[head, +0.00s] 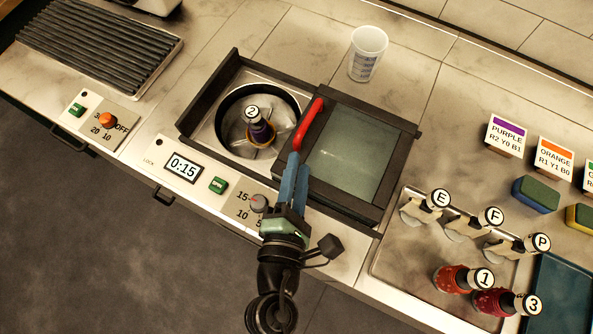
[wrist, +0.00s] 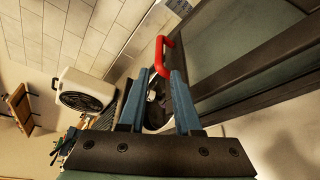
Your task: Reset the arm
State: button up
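My gripper (head: 294,165) reaches up from the front edge of the counter, its blue fingers pointing at the near end of a red handle (head: 309,125). In the wrist view the two fingers (wrist: 158,78) stand apart with nothing between them; the red handle (wrist: 163,52) shows just beyond their tips. I cannot tell whether a finger touches it. The handle is on a dark-framed glass lid (head: 352,150), which lies to the right of an uncovered round basin (head: 228,108). A bottle labelled 2 (head: 260,130) stands in the basin.
A clear measuring cup (head: 367,55) stands behind the lid. A front panel has a 0:15 display (head: 183,167), a green button (head: 218,185) and a knob (head: 259,203). Bottles 1 (head: 462,279) and 3 (head: 505,302) and holders E, F and P are at the right. A grill (head: 95,45) is left.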

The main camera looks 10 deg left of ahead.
jog(key=shift+s+r, duration=0.15)
jog(key=shift+s, duration=0.4)
jog(key=shift+w+r, duration=0.1)
jog(key=w+d+r+m+t+h, duration=0.15)
jog(key=w+r+m, duration=0.3)
jog(key=r, duration=0.55)
jog(key=w+d+r+m+t, duration=0.1)
jog(key=w+r+m+t, duration=0.1)
jog(key=w+r+m, duration=0.5)
jog(key=w+d+r+m+t+h, duration=0.15)
jog(key=r+m, duration=0.25)
jog(key=r, duration=0.8)
jog(key=s+r+m+t+y, duration=0.1)
jog(key=s+r+m+t, duration=0.2)
jog(key=r, duration=1)
jog(key=s+a+r+m+t+y, duration=0.1)
jog(key=s+r+m+t+y, duration=0.1)
jog(key=r, duration=1.1)
jog(key=s+m+t, duration=0.1)
jog(key=s+m, duration=0.1)
jog(key=m, duration=0.1)
jog(key=shift+s+a+t+y, duration=0.15)
jog(key=shift+s+t+y, duration=0.15)
jog(key=shift+t, duration=0.1)
